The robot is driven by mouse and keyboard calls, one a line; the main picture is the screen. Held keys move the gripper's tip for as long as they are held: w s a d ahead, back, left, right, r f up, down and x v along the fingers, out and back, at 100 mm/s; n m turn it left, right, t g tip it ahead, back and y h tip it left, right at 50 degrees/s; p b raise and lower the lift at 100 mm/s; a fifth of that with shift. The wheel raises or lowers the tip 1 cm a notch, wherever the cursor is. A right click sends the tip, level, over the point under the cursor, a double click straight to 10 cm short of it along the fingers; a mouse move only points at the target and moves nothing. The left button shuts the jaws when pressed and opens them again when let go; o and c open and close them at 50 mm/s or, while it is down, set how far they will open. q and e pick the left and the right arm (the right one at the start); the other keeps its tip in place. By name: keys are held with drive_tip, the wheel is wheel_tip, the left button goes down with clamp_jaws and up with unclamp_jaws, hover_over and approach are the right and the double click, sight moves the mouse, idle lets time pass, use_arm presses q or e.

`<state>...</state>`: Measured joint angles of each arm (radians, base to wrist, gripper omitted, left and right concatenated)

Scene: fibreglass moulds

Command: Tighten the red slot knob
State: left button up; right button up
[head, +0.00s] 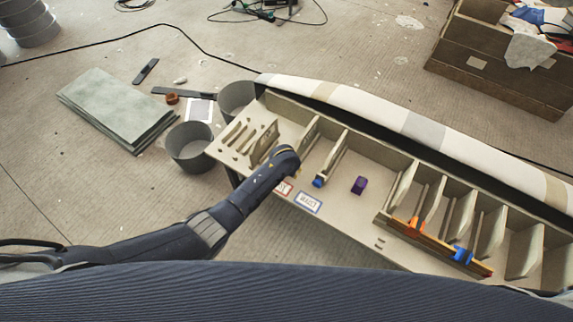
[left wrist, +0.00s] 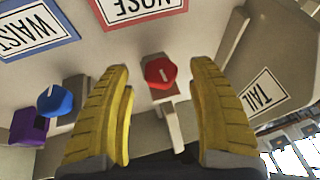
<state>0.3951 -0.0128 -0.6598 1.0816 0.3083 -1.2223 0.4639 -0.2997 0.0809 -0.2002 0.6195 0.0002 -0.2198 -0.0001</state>
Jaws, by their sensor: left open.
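The red slot knob (left wrist: 160,72) shows in the left wrist view, with a pale slot mark on its face. My left gripper (left wrist: 162,82) is open, with one yellow finger on each side of the knob and visible gaps between. In the head view my left gripper (head: 290,158) is over the left end of the mould and hides the red knob. My right gripper is not in view.
A blue knob (head: 319,181) and a purple block (head: 359,185) stand close by on the mould. Orange (head: 413,228) and blue (head: 462,255) clamps are farther right. Upright ribs line the back. Grey buckets (head: 190,147) stand to the left on the floor.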

use_arm(q)
drive_tip(key=v, duration=0.9)
drive_tip(key=shift+r, duration=0.3)
drive_tip(key=shift+s, duration=0.15)
